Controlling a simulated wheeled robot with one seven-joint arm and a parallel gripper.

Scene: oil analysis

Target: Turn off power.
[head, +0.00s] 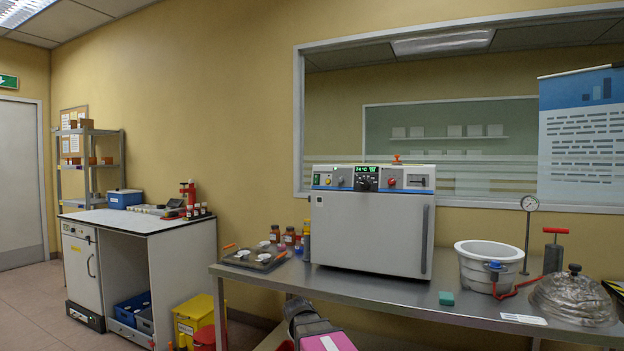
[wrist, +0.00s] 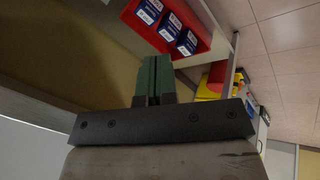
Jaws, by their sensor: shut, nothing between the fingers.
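A white oven-like instrument (head: 368,228) stands on the steel bench in the head view, its door closed. Its top control panel has a lit green display (head: 367,169), a dark knob (head: 365,183), a red round button (head: 391,182) and small controls at the left, including a green one (head: 317,179). Which control is the power switch is too small to tell. My gripper (wrist: 153,75) shows in the wrist view with its green fingers together and nothing between them. In the head view part of my arm shows at the bottom, below the bench front; the fingers are not seen there.
The wrist view shows a red bin (wrist: 195,45) with blue boxes under the bench.

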